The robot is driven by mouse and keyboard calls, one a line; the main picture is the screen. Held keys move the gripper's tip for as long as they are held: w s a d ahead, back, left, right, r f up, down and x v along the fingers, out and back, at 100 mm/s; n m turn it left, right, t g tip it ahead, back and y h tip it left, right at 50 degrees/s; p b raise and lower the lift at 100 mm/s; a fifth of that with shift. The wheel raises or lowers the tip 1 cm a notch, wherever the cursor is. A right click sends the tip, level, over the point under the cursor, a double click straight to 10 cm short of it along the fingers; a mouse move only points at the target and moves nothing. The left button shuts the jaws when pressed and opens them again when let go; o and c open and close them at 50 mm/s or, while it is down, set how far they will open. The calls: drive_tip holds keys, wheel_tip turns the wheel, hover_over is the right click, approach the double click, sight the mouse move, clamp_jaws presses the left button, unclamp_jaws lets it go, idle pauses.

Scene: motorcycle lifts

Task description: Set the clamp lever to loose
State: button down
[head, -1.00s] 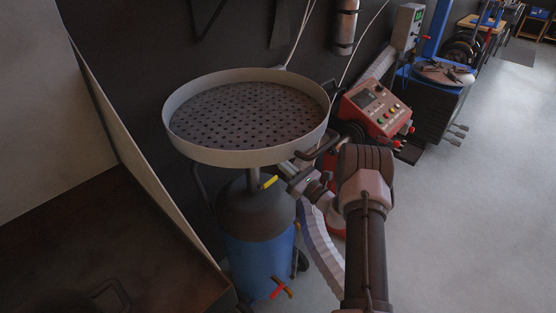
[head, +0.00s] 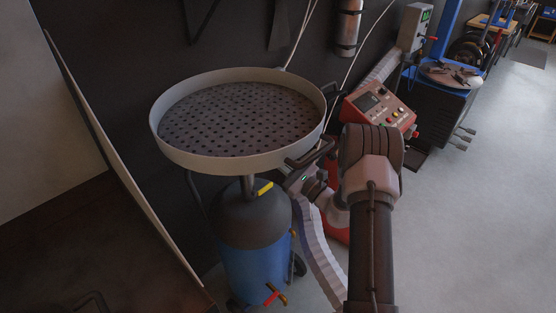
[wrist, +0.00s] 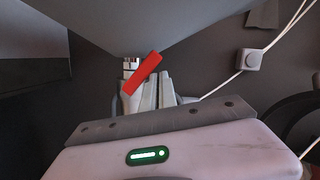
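A short lever with a yellow grip (head: 265,188) sticks out from the column under the round drain pan (head: 232,162) in the head view. In the wrist view a red bar-shaped lever (wrist: 142,74) lies tilted across the fingers of my gripper (wrist: 148,95), below the pan's underside. I cannot tell whether the red and yellow parts belong to one lever. In the head view my gripper (head: 290,181) is just right of the yellow grip, under the pan rim. Its fingertips are partly hidden, and neither contact nor finger gap is clear.
The pan stands on a blue and black tank (head: 252,262) with a red-handled valve (head: 273,293) low down. A pale ribbed hose (head: 318,243) and a red control box (head: 378,106) are nearby. Open floor lies right.

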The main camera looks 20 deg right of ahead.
drive_tip(key=shift+a+r, duration=0.15)
drive_tip(key=shift+r, duration=0.4)
idle(0.4)
